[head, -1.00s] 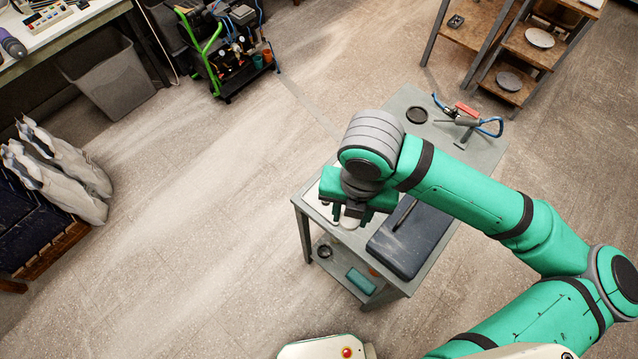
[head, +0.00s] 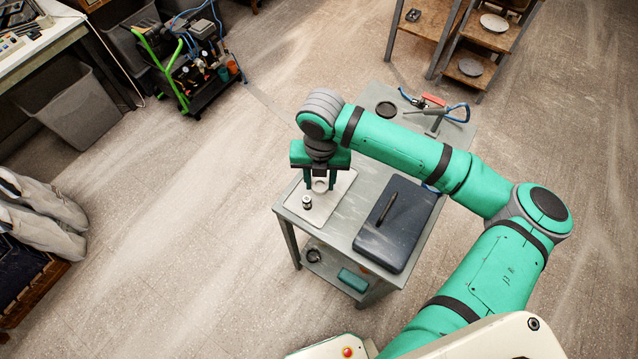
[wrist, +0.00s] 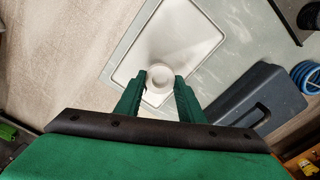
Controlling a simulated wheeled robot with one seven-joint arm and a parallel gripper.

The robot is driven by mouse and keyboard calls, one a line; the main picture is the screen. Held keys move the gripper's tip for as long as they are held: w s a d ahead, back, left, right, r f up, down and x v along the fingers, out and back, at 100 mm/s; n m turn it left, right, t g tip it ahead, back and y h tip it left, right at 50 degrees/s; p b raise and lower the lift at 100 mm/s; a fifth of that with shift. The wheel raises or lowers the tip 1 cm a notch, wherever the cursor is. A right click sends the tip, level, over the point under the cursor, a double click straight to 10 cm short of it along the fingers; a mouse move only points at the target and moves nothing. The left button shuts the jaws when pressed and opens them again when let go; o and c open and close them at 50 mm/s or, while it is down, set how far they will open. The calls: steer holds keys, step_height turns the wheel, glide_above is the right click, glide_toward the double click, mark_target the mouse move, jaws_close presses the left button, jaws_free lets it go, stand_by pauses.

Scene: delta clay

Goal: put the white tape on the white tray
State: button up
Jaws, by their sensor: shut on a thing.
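The white tape (head: 320,185) is a small white ring between the fingers of my gripper (head: 320,183). The wrist view also shows the tape (wrist: 160,76) between the green fingertips (wrist: 161,84), which are shut on it. The white tray (head: 334,203) is a flat, pale, rounded rectangle on the left part of the grey table. The tape is over the tray, which spreads out behind it in the wrist view (wrist: 190,45). I cannot tell whether the tape touches the tray.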

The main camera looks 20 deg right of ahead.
mark_target(320, 181)
steer(key=shift+w+f, duration=0.3)
steer(key=shift+f, duration=0.05)
steer(key=shift+w+d+f, duration=0.1)
steer(key=shift+w+f, duration=0.05)
steer(key=shift+f, duration=0.8)
steer(key=shift+w+f, duration=0.1)
steer(key=shift+f, duration=0.8)
steer(key=shift+f, duration=0.1)
steer(key=o, duration=1)
step_height(320, 181, up, 12)
steer(key=shift+r, duration=0.15)
steer(key=shift+w, duration=0.1)
